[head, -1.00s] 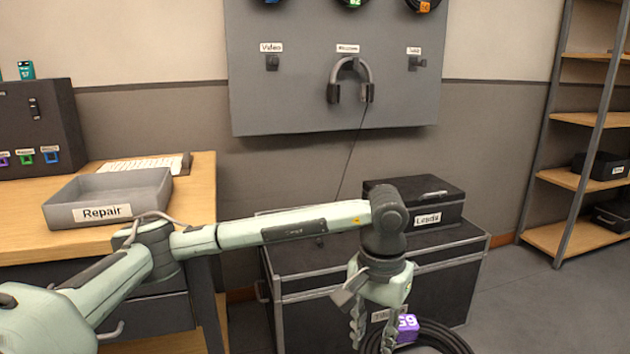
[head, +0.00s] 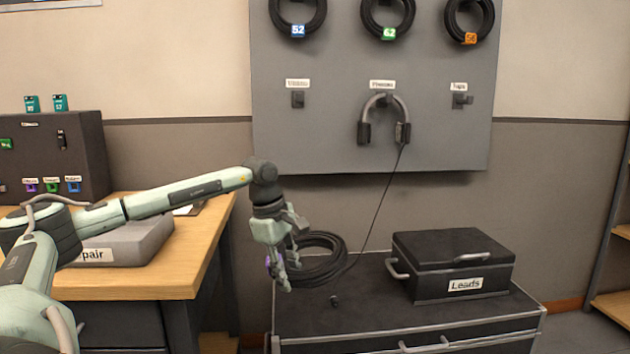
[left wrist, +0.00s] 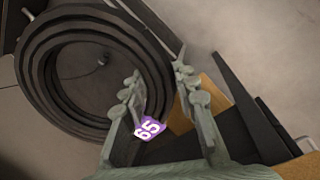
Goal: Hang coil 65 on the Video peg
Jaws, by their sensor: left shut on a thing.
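Coil 65 is a black cable coil (head: 327,262) with a purple tag (left wrist: 150,128) reading 65. My left gripper (head: 282,274) is shut on the coil's rim near the tag. The Video peg (head: 298,99) is the left, empty dark hook on the grey panel, under a small label (head: 297,84) now too blurred to read. My right gripper is not in view.
Headphones (head: 384,115) hang on the middle peg, their cord trailing down behind the held coil. The right peg (head: 461,99) is empty. Coils 52 (head: 298,12), 62 and 56 hang above. A Leads box (head: 453,265) stands on the black chest (head: 375,310). A desk is at left.

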